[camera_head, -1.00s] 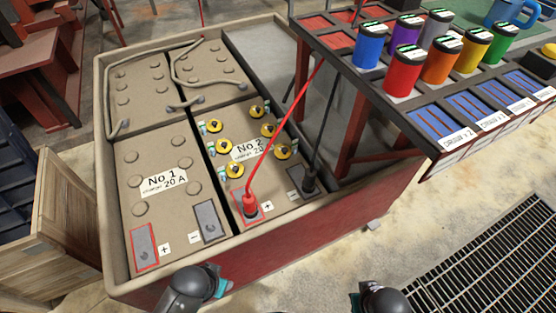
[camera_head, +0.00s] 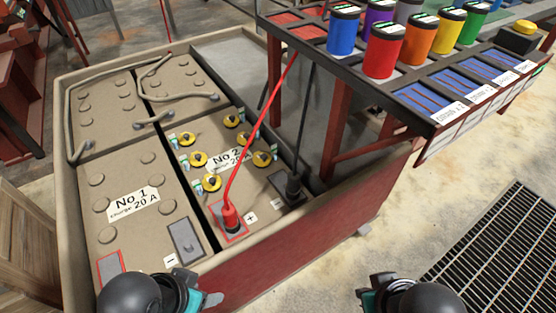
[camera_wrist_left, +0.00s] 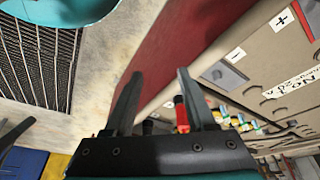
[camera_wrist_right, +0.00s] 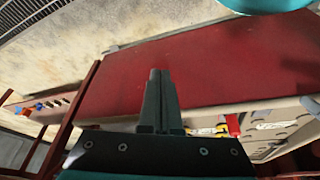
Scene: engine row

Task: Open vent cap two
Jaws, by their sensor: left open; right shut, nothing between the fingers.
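Battery No 2 (camera_head: 222,207) carries several yellow vent caps with black knobs in two rows, including a near-left cap (camera_head: 211,182), a near-right cap (camera_head: 262,158) and a far-right cap (camera_head: 231,121). Small tags stand beside the caps; I cannot read their numbers, so I cannot tell which is cap two. My left gripper (camera_wrist_left: 158,85) is open and empty, in front of the red crate wall, apart from the caps. In the head view it shows at the bottom edge (camera_head: 212,299). My right gripper (camera_wrist_right: 159,75) is shut and empty, outside the crate.
A red cable clamp (camera_head: 231,216) and black clamp (camera_head: 294,188) rise from No 2's terminals. Battery No 1 (camera_head: 115,235) stands left. The crate's rim (camera_head: 265,240) surrounds the batteries. A rack with coloured cups, among them a red cup (camera_head: 383,52), overhangs at right.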

